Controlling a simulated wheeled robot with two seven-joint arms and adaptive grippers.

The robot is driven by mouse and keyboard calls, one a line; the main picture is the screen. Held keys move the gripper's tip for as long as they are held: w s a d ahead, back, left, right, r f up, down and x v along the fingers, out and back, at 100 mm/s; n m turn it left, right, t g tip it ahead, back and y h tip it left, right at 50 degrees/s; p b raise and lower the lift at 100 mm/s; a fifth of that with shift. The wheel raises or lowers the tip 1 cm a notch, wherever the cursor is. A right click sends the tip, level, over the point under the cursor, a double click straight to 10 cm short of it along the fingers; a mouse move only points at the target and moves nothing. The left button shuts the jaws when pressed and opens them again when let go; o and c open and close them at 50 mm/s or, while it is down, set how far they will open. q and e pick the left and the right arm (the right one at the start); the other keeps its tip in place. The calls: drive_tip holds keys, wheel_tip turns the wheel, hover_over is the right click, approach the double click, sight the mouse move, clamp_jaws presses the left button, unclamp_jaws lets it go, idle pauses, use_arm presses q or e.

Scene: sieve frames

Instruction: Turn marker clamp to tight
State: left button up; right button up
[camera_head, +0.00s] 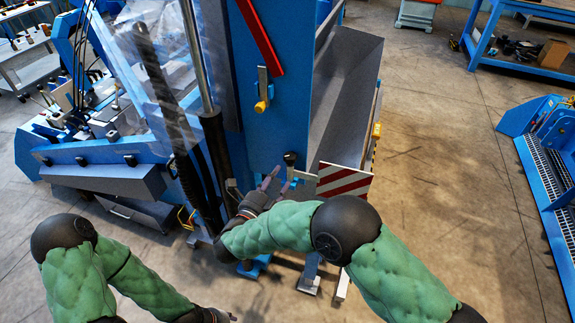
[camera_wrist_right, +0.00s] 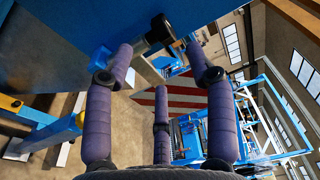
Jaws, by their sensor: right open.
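A clamp with a black round knob (camera_head: 290,158) sits low on the blue machine panel. It also shows in the right wrist view (camera_wrist_right: 160,28), where the knob is just beyond and between my upper fingertips. My right gripper (camera_head: 277,180) is open, its purple fingers spread below and in front of this knob. In the right wrist view the open gripper (camera_wrist_right: 160,65) holds nothing, and contact with the knob cannot be made out. A second clamp with a yellow knob (camera_head: 262,105) is higher on the panel. My left gripper (camera_head: 222,316) barely shows at the bottom edge.
The blue panel (camera_head: 250,60) rises in front of me. A red and white striped plate (camera_head: 343,181) stands just right of the right gripper; it also shows behind the fingers in the wrist view (camera_wrist_right: 185,98). Floor to the right (camera_head: 440,160) is clear.

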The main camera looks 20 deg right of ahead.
sight(287, 164)
drive_tip(key=b+x, duration=0.1)
drive_tip(key=x, duration=0.6)
drive_tip(key=shift+w+d, duration=0.2)
drive_tip(key=shift+w, duration=0.05)
clamp_jaws()
